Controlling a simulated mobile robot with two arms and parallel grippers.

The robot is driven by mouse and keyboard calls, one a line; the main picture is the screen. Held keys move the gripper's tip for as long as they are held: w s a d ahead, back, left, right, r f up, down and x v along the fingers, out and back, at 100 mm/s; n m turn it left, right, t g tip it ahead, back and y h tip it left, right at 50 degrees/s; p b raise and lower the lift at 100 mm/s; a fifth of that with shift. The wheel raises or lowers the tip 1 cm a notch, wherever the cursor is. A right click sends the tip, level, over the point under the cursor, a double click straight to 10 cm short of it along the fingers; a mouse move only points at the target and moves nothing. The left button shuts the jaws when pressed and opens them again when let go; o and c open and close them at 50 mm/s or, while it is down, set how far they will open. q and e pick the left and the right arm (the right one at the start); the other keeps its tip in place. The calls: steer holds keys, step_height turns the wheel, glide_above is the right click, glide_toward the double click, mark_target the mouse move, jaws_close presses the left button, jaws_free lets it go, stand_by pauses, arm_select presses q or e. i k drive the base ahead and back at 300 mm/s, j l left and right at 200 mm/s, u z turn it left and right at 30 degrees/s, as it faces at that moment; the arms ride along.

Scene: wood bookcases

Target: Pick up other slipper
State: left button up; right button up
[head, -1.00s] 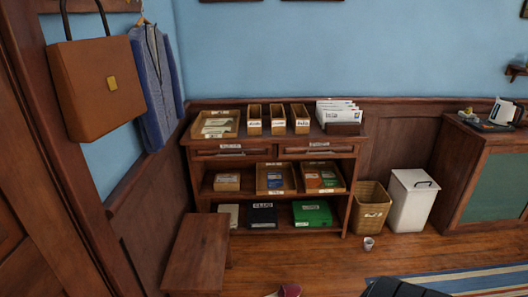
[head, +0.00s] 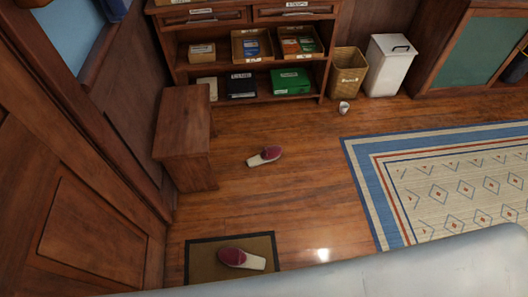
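Two slippers with dark red uppers and pale soles show in the head view. One slipper (head: 265,156) lies on the bare wood floor, to the right of the wooden bench. The other slipper (head: 241,258) lies on the brown doormat (head: 205,262) with a dark border, near the bottom of the view. Neither of my grippers shows in the head view. A pale grey part along the bottom edge covers what lies below it.
A wooden bench (head: 184,130) stands by the left wall, in front of the shelf unit (head: 215,54). A wicker basket (head: 346,74), white bin (head: 389,65) and cup (head: 344,107) stand right of it. A patterned rug (head: 360,165) covers the right floor. Wood floor between is clear.

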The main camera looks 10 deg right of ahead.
mark_target(272, 153)
steer(key=i+l+z, duration=0.2)
steer(key=u, duration=1.55)
steer(key=l+u, duration=0.1)
steer(key=l, duration=0.9)
steer(key=k+l+u, duration=0.15)
steer(key=l, duration=0.8)
